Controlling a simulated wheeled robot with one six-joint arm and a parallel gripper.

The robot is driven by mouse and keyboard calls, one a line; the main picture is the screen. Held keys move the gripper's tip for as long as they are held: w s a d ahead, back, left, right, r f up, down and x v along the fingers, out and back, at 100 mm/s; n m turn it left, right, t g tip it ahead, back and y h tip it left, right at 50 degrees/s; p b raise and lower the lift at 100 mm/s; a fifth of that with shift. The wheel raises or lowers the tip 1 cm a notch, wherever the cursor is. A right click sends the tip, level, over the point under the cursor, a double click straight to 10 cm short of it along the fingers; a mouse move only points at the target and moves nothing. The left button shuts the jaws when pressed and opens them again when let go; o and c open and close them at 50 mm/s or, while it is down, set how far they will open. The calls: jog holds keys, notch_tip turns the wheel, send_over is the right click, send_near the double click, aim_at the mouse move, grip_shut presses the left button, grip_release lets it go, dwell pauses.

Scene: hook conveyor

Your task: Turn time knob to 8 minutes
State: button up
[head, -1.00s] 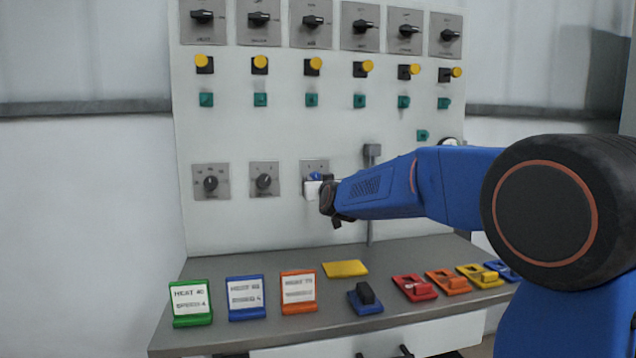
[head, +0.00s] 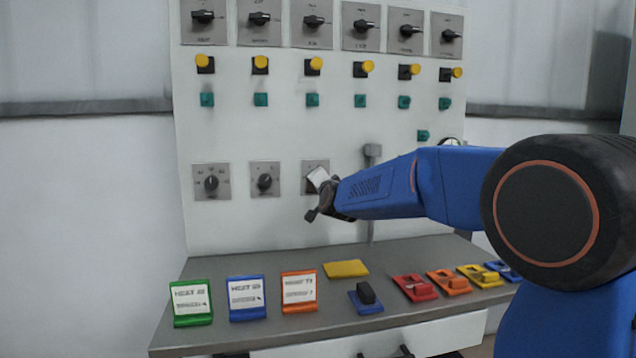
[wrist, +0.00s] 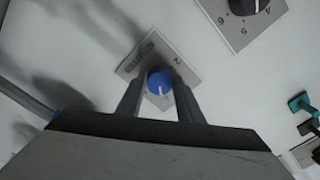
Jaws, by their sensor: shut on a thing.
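The time knob (wrist: 159,79) is a round blue knob with a white pointer line, on a small grey plate (wrist: 138,62) with a "2" readable beside it. My gripper (wrist: 159,88) has one finger on each side of the knob and is shut on it. In the head view my gripper (head: 318,183) is tilted in front of the right-hand plate (head: 311,165) of the lower row. There my gripper hides the knob. Most of the scale is too small or covered to read, so I cannot tell the setting.
Two black knobs (head: 211,182) (head: 265,181) sit to the left in the same row. Yellow buttons (head: 314,63), green buttons (head: 312,100) and black rotary switches (head: 313,21) are above. Coloured cards (head: 298,291) and blocks stand on the grey shelf (head: 230,325) below.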

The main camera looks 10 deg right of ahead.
jog(key=shift+m, duration=5)
jog(key=o, duration=1.1)
jog(key=shift+c, duration=0.2)
jog(key=shift+s, duration=0.1)
jog(key=s, duration=1.7)
jog(key=shift+s, duration=0.15)
